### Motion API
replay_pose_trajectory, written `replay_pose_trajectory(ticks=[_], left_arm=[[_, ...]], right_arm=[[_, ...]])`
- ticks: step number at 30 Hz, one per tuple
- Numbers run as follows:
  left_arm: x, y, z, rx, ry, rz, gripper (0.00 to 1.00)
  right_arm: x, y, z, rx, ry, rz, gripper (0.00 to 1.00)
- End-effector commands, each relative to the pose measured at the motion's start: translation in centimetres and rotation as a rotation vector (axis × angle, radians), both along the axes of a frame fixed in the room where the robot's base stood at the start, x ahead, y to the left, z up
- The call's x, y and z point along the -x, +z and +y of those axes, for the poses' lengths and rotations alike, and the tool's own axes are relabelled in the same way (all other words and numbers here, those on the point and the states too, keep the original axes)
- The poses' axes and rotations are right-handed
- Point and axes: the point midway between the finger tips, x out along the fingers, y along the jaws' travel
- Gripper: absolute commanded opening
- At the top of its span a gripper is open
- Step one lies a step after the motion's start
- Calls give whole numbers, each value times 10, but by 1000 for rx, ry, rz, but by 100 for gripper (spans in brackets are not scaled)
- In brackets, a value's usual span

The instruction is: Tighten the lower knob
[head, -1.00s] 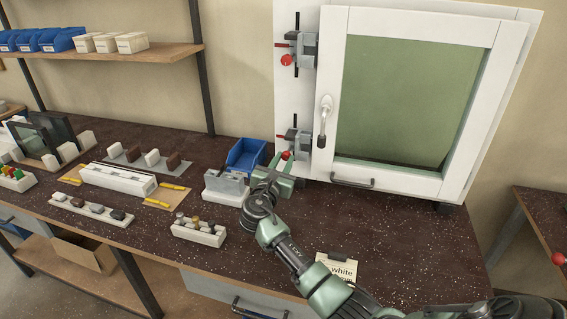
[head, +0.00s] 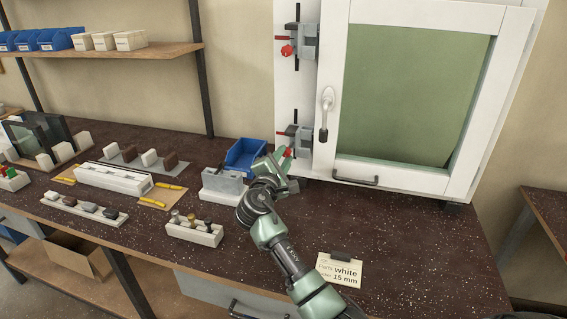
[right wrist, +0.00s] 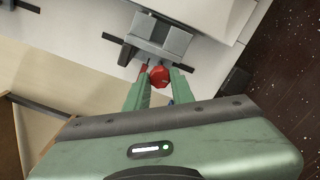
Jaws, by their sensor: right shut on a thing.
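The lower knob is red. In the right wrist view the lower knob (right wrist: 159,76) sits between the fingertips of my right gripper (right wrist: 157,82), which is shut on it. In the head view my right gripper (head: 284,163) reaches the lower clamp (head: 301,138), and the knob (head: 288,153) shows partly behind the fingers. The grey lower clamp (right wrist: 162,38) also shows in the right wrist view, just beyond the knob. The upper clamp (head: 304,41) with its red knob (head: 287,51) is higher on the same white frame. My left gripper is not in view.
The white window sash (head: 425,179) with a handle (head: 325,112) stands right of the clamps. A blue bin (head: 245,157) and a grey block on a white base (head: 222,184) stand left of my gripper. A card reading "white 15 mm" (head: 340,271) lies on the dark bench.

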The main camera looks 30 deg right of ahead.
Motion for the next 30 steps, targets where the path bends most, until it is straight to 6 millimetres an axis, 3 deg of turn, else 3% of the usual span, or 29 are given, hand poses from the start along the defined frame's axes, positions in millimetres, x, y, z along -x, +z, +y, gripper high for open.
replay_pose_trajectory(ticks=[9,25,26,27,28,30], left_arm=[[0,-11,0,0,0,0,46],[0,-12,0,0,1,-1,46],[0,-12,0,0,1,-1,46],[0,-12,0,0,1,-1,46],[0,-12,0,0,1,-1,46],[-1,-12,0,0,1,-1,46]], right_arm=[[0,-2,1,-80,0,-88,0],[0,-1,1,-94,0,-105,0],[0,-1,1,-94,0,-105,26],[0,-1,1,-94,0,-105,37],[0,-1,1,-94,0,-105,46],[0,-1,1,-93,1,-105,46]])
